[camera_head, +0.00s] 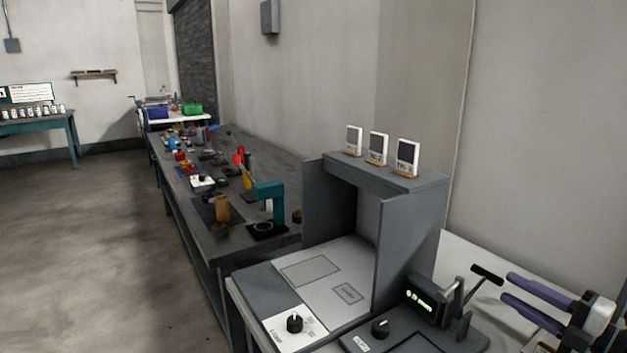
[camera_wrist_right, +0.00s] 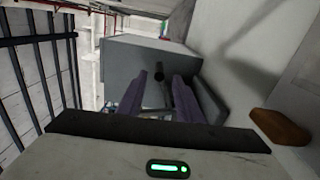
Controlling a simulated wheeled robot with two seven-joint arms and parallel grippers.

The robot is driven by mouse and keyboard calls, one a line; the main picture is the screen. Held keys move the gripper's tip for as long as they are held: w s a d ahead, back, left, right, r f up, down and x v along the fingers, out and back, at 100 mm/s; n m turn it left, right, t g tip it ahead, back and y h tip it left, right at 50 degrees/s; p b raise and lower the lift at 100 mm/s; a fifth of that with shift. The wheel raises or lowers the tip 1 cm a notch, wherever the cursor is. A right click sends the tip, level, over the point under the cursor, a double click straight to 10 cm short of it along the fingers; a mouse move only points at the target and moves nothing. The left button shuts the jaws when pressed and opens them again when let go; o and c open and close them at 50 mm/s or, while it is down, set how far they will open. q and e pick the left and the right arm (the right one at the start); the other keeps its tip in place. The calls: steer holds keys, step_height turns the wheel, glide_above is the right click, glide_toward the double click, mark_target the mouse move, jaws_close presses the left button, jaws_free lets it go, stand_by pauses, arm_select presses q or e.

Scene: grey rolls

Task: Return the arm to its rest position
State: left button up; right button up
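My right gripper (camera_head: 507,288) comes in at the lower right of the head view, its two purple fingers pointing left. My left arm and gripper are not in view.
A grey booth (camera_head: 395,235) with three small white displays on top stands left of the gripper. A dark device with a green readout (camera_head: 420,299) sits in front. A long cluttered bench (camera_head: 280,160) runs back along the wall. Open floor (camera_head: 90,240) lies at left.

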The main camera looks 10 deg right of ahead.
mark_target(476, 268)
steer(key=x, duration=0.9)
steer(key=shift+w+r, duration=0.1)
steer(key=shift+w, duration=0.3)
steer(key=shift+s+a+r+n+p, duration=0.2)
steer(key=shift+a+r+n+p, duration=0.25)
steer(key=shift+n, duration=0.35)
